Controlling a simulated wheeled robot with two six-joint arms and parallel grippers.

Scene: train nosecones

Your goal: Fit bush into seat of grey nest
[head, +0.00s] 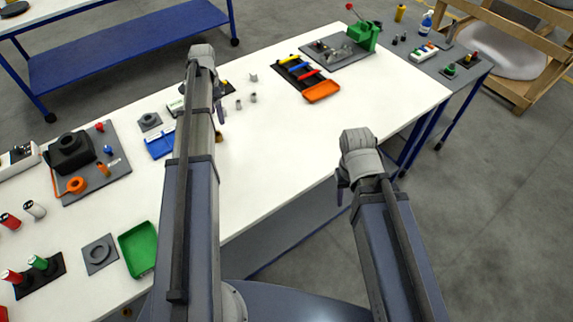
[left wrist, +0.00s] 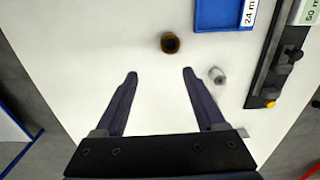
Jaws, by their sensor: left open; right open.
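A brown bush (left wrist: 170,42) with a dark bore stands on the white table, ahead of my left fingertips in the left wrist view. A small grey cylinder (left wrist: 217,75) stands just right of the right finger. My left gripper (left wrist: 160,73) is open and empty over the table; in the head view its arm mostly hides it. Two grey square plates with round raised seats show in the head view, one at the back (head: 149,121) and one nearer (head: 99,254); I cannot tell which is the nest. My right gripper (head: 342,188) hangs open past the table's front edge.
A blue tray (left wrist: 222,14) labelled 24 mm lies near the bush. Several small grey cylinders (head: 253,97) stand right of my left arm. A green tray (head: 138,249) and an orange tray (head: 322,91) also lie on the table. The middle right is clear.

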